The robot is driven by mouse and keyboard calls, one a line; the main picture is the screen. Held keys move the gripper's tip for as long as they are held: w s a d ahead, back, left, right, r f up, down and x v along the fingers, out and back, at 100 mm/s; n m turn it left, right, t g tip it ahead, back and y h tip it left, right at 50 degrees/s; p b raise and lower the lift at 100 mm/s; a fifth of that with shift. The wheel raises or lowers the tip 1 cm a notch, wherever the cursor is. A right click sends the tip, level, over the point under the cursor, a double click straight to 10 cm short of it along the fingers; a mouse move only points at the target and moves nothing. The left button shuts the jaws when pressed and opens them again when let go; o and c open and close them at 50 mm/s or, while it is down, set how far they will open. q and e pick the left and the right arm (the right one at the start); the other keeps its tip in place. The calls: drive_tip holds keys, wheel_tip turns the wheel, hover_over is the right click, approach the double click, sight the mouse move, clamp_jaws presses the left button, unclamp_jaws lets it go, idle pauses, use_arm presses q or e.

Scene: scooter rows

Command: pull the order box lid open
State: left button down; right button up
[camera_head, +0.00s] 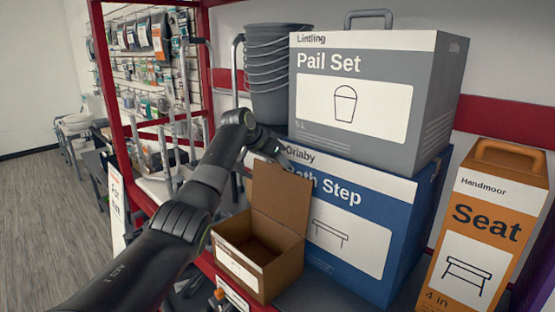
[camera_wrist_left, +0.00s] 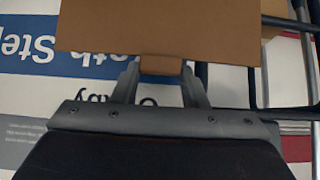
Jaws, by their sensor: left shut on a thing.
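The order box (camera_head: 283,277) is a small brown cardboard box with a white label, standing on the shelf in front of the blue box. Its lid (camera_head: 281,197) stands upright at the back, and the empty-looking inside shows. My left gripper (camera_head: 281,156) is at the lid's top edge. In the left wrist view the gripper (camera_wrist_left: 160,72) is shut on the lid's small tab, between its two fingers, with the lid panel (camera_wrist_left: 160,30) beyond. The exact finger contact is too small to tell in the head view. My right gripper is not in view.
The blue Bath Step box (camera_head: 345,190) stands close behind the lid, with the grey Pail Set box (camera_head: 425,110) on top. An orange Seat box (camera_head: 487,225) stands at the right. Stacked grey pails (camera_head: 277,75) and a red rack post (camera_head: 107,80) are near my arm.

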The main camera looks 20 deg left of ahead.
use_arm(q)
drive_tip(key=shift+w+d+r, duration=0.1)
drive_tip(key=shift+w+r, duration=0.3)
drive_tip(key=c, duration=1.1)
unclamp_jaws()
drive_tip(key=shift+c, duration=0.2)
drive_tip(key=o, duration=0.3)
drive_tip(key=shift+s, duration=0.2)
drive_tip(key=shift+f, duration=0.1)
drive_tip(key=shift+f, duration=0.1)
